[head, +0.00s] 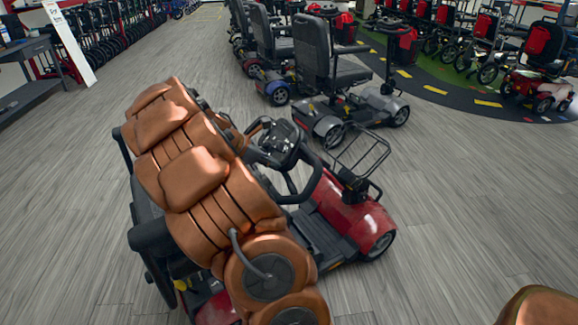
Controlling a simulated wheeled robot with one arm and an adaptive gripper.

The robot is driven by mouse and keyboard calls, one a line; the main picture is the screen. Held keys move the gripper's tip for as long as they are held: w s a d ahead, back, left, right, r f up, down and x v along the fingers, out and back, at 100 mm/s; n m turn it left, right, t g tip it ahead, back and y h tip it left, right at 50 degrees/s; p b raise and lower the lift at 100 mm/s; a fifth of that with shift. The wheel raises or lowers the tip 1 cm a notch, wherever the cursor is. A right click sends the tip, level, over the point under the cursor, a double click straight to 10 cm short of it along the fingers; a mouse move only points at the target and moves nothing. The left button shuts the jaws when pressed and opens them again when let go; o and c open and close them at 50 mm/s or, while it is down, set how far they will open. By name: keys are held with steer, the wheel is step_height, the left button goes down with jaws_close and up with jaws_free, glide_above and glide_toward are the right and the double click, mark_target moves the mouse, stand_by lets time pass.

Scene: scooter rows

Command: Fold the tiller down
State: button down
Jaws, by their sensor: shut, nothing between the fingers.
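A red mobility scooter (352,212) stands in front of me with its front end to the right. Its tiller (299,160) stands up from the floor deck, with a dark console (279,137) and black loop handles at the top. My copper-coloured arm reaches across the left of the view and covers most of the scooter's black seat (150,236) and part of its rear. The lower left part of the tiller is partly behind my arm. I cannot make out my gripper; the end of my arm is hidden or merges with dark parts beside the seat.
A wire basket (358,152) sits on the scooter's front. A grey scooter (333,85) stands just behind, in a row with others. More scooters line a green area (450,68) at the right. A dark bench (32,85) is at far left.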

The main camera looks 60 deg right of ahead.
steer(key=s+d+f+b, duration=0.1)
steer(key=s+d+f, duration=0.3)
steer(key=d, duration=0.5)
steer(key=shift+s+f+b, duration=0.25)
steer(key=shift+s+b, duration=0.15)
steer(key=shift+s, duration=0.55)
steer(key=shift+r, duration=0.15)
